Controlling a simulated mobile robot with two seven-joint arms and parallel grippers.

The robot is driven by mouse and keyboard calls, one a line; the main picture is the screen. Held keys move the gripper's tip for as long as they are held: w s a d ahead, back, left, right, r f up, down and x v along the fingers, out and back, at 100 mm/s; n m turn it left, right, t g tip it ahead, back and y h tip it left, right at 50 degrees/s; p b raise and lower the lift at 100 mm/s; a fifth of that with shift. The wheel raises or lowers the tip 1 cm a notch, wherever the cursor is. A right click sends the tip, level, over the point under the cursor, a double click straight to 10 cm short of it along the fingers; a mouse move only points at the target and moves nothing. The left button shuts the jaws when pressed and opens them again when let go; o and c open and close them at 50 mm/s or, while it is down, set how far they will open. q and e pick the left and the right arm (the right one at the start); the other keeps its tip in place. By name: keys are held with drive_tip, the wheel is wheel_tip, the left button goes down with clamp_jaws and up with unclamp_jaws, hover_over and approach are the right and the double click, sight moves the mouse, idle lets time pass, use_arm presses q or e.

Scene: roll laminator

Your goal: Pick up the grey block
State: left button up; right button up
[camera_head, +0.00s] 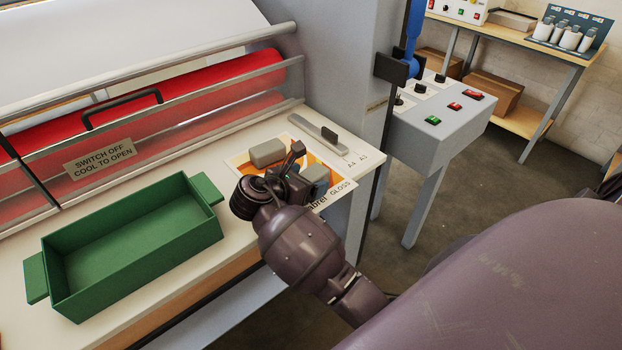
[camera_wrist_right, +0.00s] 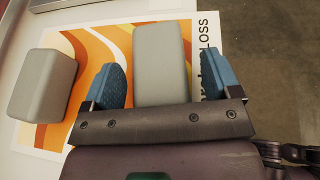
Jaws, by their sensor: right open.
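Two rounded grey blocks lie on an orange and white printed sheet. One grey block (camera_head: 267,152) lies towards the machine and also shows at the left of the right wrist view (camera_wrist_right: 42,85). The other grey block (camera_wrist_right: 160,60) appears between the two blue fingers of my right gripper (camera_wrist_right: 163,82). In the head view this block (camera_head: 316,174) is partly hidden by my gripper. My right gripper (camera_head: 291,176) is open, with a finger on each side of that block and gaps visible. I cannot tell how far down the fingers reach. My left gripper is not in view.
An empty green tray (camera_head: 135,245) stands left of my right gripper on the cream table. Behind are the laminator's red roller (camera_head: 190,97) and clear guard. A slotted slider (camera_head: 318,132) lies beyond the sheet. A grey control box (camera_head: 440,118) stands right.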

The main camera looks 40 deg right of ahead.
drive_tip(key=shift+d+f, duration=0.15)
drive_tip(key=c, duration=1.2)
drive_tip(key=shift+w, duration=0.1)
drive_tip(key=shift+c, duration=0.9)
drive_tip(key=shift+r, duration=0.2)
